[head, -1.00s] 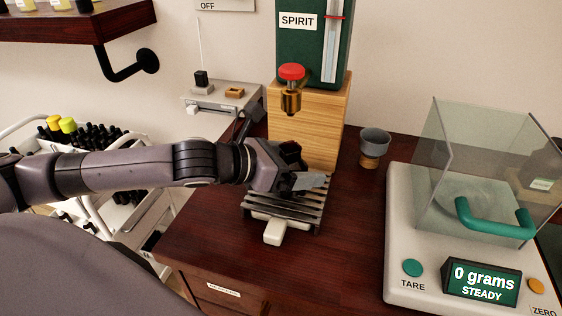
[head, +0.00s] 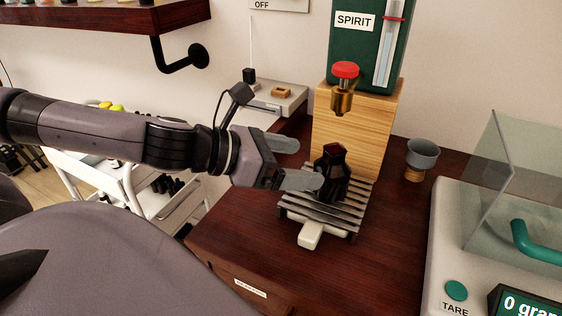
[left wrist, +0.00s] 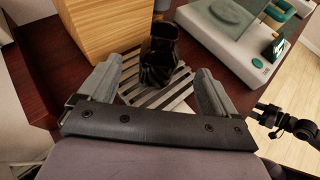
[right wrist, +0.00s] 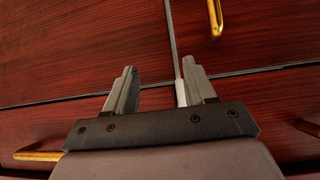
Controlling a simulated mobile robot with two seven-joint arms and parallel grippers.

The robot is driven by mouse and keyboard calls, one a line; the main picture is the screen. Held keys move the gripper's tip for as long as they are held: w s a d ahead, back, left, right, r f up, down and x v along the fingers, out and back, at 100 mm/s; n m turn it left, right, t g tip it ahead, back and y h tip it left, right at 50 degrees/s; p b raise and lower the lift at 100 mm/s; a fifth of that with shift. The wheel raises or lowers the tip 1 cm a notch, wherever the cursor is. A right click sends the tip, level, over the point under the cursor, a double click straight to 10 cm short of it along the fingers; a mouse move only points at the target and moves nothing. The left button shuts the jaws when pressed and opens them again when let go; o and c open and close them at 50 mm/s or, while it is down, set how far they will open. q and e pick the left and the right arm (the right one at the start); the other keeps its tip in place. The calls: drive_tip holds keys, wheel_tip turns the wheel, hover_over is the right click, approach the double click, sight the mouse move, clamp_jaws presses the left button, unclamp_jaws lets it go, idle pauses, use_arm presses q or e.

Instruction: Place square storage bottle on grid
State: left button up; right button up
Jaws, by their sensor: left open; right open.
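A dark, squarish bottle (head: 333,172) stands upright on the slatted metal grid (head: 322,212), below the brass tap of the spirit dispenser. My left gripper (head: 302,163) is open just to the left of the bottle, with its near finger beside the bottle in the head view. In the left wrist view the bottle (left wrist: 160,58) stands on the grid (left wrist: 180,90) beyond and between the two open fingertips (left wrist: 158,72). My right gripper (right wrist: 165,82) is open and empty in front of dark red wooden drawers.
The spirit dispenser (head: 365,45) sits on a wooden block (head: 375,125) behind the grid. A grey cup (head: 422,153) stands to the right, near the scale (head: 445,235) with its glass case. A white cart (head: 110,175) stands at the left.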

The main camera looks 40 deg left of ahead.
use_arm(q)
drive_tip(key=shift+v, duration=1.2)
